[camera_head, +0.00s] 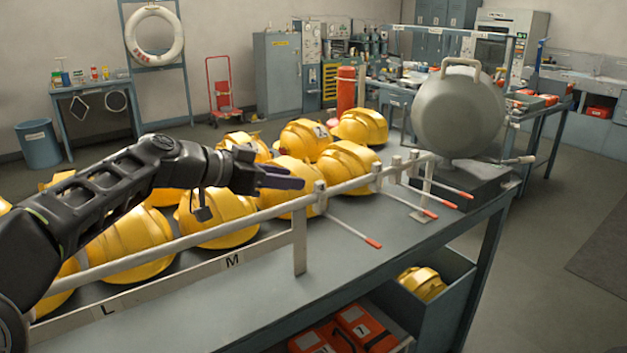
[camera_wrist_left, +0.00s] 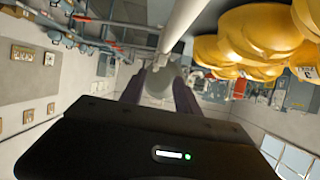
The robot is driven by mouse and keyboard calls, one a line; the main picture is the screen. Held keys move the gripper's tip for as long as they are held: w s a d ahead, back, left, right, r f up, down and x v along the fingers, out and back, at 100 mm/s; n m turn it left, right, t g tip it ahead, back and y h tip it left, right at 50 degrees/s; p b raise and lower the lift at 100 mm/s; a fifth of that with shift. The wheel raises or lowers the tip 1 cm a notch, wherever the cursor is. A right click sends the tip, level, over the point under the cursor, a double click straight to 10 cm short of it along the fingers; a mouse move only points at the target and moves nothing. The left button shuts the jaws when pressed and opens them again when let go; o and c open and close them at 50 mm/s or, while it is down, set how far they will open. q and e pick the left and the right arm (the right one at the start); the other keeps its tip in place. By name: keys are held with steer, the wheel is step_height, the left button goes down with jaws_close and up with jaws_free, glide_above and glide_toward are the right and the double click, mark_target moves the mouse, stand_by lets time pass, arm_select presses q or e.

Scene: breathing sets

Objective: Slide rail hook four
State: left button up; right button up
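A pale rail (camera_head: 350,184) runs along the table's front edge, with several sliding hooks on it. The nearest hook (camera_head: 320,197) sits apart from the others, its rod ending in an orange tip. The other hooks (camera_head: 376,176) cluster toward the rail's right end. I cannot tell which is hook four. My left gripper (camera_head: 303,182) points right along the rail, just left of the nearest hook. In the left wrist view its fingers (camera_wrist_left: 158,92) are apart, with a grey hook body between or just beyond them; contact is unclear. My right gripper is not in view.
Yellow helmets (camera_head: 220,217) crowd the table behind the rail, below my left arm. A strip marked L and M (camera_head: 200,272) lies under the rail. A large grey vessel (camera_head: 458,112) stands at the rail's right end. The table (camera_head: 350,275) is clear in front.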

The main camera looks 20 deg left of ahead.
mark_target(319, 182)
arm_select(q)
steer(key=shift+w+d+f+p, duration=0.2)
steer(key=shift+w+p, duration=0.1)
steer(key=shift+w, duration=0.1)
steer(key=p+x, duration=0.3)
steer(key=x, duration=0.3)
steer(key=shift+r, duration=0.1)
steer(key=shift+w+d+f, duration=0.25)
steer(key=shift+w+f, duration=0.05)
steer(key=shift+f, duration=0.05)
jaws_close()
stand_by(0.8)
